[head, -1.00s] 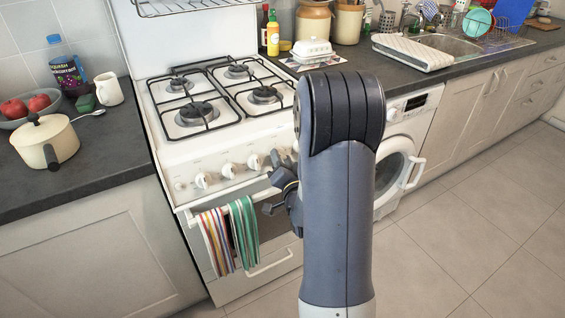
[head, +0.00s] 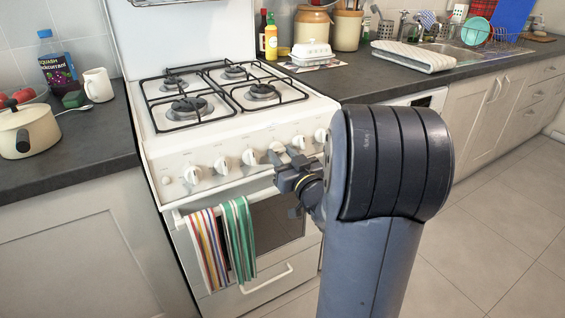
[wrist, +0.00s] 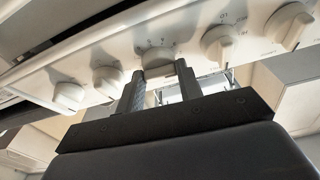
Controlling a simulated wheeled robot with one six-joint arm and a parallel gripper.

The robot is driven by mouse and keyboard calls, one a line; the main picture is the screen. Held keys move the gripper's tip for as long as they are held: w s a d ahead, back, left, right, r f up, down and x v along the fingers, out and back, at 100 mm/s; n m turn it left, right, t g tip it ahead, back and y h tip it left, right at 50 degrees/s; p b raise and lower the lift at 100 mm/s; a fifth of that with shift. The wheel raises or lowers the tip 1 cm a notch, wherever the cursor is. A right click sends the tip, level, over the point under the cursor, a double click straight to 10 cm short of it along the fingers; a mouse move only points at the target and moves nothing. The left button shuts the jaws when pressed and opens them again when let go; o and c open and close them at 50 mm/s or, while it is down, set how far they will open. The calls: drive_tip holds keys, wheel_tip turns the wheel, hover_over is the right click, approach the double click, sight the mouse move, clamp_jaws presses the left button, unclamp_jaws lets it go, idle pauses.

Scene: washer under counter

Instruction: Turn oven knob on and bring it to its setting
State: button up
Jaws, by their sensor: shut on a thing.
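The white stove (head: 235,135) has a row of several white knobs on its front panel. My gripper (head: 278,160) is at the panel, right of the row's middle, and is shut on one oven knob (head: 276,148). In the wrist view my two dark fingers (wrist: 159,70) stand on either side of that knob (wrist: 157,57). Two knobs show to its left and two to its right. The fingers hide part of the knob, and I cannot tell its exact setting.
Striped and green towels (head: 238,238) hang on the oven door rail (head: 185,216) below the panel. Neighbouring knobs (wrist: 106,80) sit close to my fingers. A cream pot (head: 28,130) stands on the left counter. The floor (head: 490,235) on the right is clear.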

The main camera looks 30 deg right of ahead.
drive_tip(key=shift+n, duration=0.4)
drive_tip(key=o, duration=1)
drive_tip(key=s+f, duration=0.1)
drive_tip(key=s, duration=0.9)
drive_tip(key=shift+s+d+p, duration=0.2)
drive_tip(key=shift+s+p, duration=0.1)
drive_tip(key=shift+s, duration=0.05)
drive_tip(key=shift+w, duration=0.15)
